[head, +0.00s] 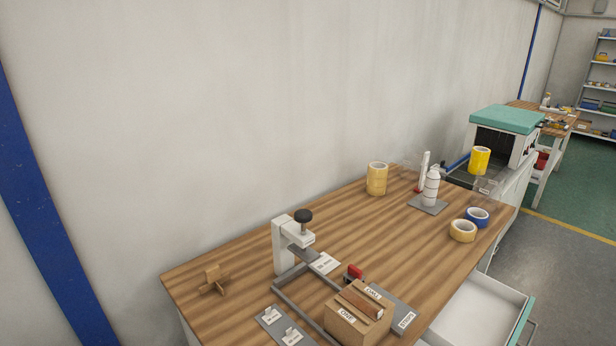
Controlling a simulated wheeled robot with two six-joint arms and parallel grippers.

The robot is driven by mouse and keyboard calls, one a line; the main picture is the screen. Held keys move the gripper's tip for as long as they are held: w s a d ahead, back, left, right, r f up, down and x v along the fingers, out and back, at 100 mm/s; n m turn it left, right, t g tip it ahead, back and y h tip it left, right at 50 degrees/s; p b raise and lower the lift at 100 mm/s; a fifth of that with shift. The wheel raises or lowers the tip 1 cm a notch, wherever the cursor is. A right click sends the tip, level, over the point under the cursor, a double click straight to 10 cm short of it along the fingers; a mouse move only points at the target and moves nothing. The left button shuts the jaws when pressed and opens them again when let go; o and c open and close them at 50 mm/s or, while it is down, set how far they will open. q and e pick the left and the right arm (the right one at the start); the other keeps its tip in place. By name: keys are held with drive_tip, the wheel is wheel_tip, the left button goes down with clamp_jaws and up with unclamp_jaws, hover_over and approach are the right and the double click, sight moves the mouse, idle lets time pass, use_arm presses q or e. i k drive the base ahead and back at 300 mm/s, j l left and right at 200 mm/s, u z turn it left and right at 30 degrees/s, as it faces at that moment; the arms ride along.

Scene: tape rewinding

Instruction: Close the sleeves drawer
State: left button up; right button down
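An open white drawer (478,312) sticks out from the right side of the wooden workbench, at the bottom right of the head view. Its teal front panel (522,322) stands well away from the bench, with part of a handle on its outer face. The visible part of the drawer's inside looks empty. Its near end is cut off by the picture's edge, and I see no label on it. Neither of my grippers is in view.
The wooden benchtop (240,255) carries a clamp stand (284,247), a wooden box (355,315), tape rolls (376,179) and a white bottle (431,186). A teal-topped machine (507,120) stands beyond. Grey floor (560,270) beside the drawer is clear.

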sight(484, 311)
drive_tip(key=l+z, duration=0.65)
drive_tip(key=z, duration=0.2)
drive_tip(key=i+l+z, duration=0.1)
drive_tip(key=l+z, duration=0.3)
drive_tip(key=j, duration=0.1)
